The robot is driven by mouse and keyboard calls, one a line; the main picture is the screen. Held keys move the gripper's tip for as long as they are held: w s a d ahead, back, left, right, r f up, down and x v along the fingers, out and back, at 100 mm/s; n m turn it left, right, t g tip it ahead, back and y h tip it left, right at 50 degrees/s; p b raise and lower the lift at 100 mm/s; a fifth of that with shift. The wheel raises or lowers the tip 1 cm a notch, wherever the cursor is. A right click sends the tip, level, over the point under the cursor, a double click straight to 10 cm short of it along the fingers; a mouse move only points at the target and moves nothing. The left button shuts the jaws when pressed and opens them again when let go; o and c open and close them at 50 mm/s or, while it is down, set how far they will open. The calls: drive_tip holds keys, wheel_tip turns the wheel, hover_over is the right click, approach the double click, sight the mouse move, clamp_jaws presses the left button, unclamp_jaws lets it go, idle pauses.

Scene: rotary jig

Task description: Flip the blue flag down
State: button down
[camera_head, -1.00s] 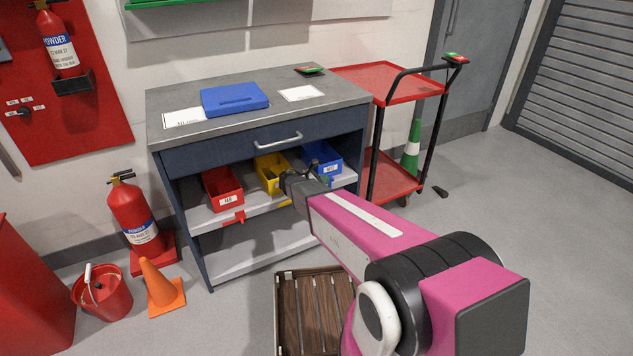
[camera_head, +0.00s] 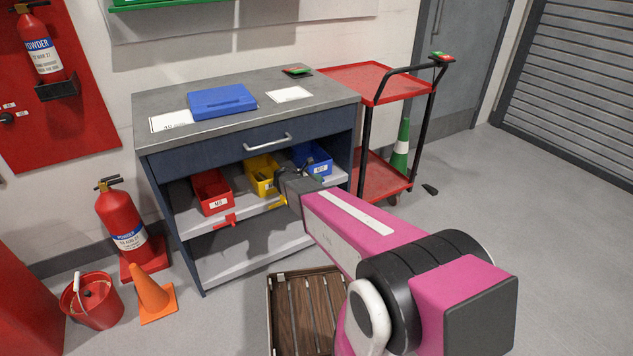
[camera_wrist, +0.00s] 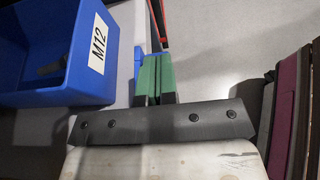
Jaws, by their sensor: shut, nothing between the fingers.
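A narrow blue piece (camera_wrist: 139,72), likely the blue flag, shows in the wrist view just left of my fingers. It is partly hidden by them, so I cannot tell its tilt or whether they touch. In the head view my arm hides the shelf edge where it would be. My gripper (camera_wrist: 154,78) is shut and empty, its two green fingers together at the shelf edge. In the head view my gripper (camera_head: 318,178) is in front of the blue bin (camera_head: 313,160). That bin, labelled M12 (camera_wrist: 50,55), fills the upper left of the wrist view.
A red bin (camera_head: 211,192) and a yellow bin (camera_head: 262,176) stand on the same shelf. A red flag (camera_head: 227,221) and a yellow flag (camera_head: 277,203) are on its front edge. A red trolley (camera_head: 378,180) stands right of the bench; a slatted crate (camera_head: 272,310) is on the floor below.

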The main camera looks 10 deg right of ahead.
drive_tip(key=shift+d, duration=0.15)
drive_tip(key=d+y, duration=0.1)
drive_tip(key=y, duration=0.1)
drive_tip(key=w+d+g+y, duration=0.1)
drive_tip(key=shift+d+r+y, duration=0.3)
drive_tip(key=d+f+g+y, duration=0.1)
drive_tip(key=d+y, duration=0.1)
drive_tip(key=w+d+f+g+y, duration=0.1)
drive_tip(key=d+y, duration=0.1)
drive_tip(key=y, duration=0.1)
drive_tip(key=w+d+f+g+y, duration=0.1)
drive_tip(key=d+y, duration=0.1)
drive_tip(key=shift+w+f, duration=0.15)
drive_tip(key=shift+f, duration=0.2)
idle(0.6)
drive_tip(key=shift+a, duration=0.1)
drive_tip(key=shift+s+a+f, duration=0.25)
drive_tip(key=shift+s+a, duration=0.05)
drive_tip(key=shift+a, duration=0.3)
drive_tip(key=shift+d, duration=0.1)
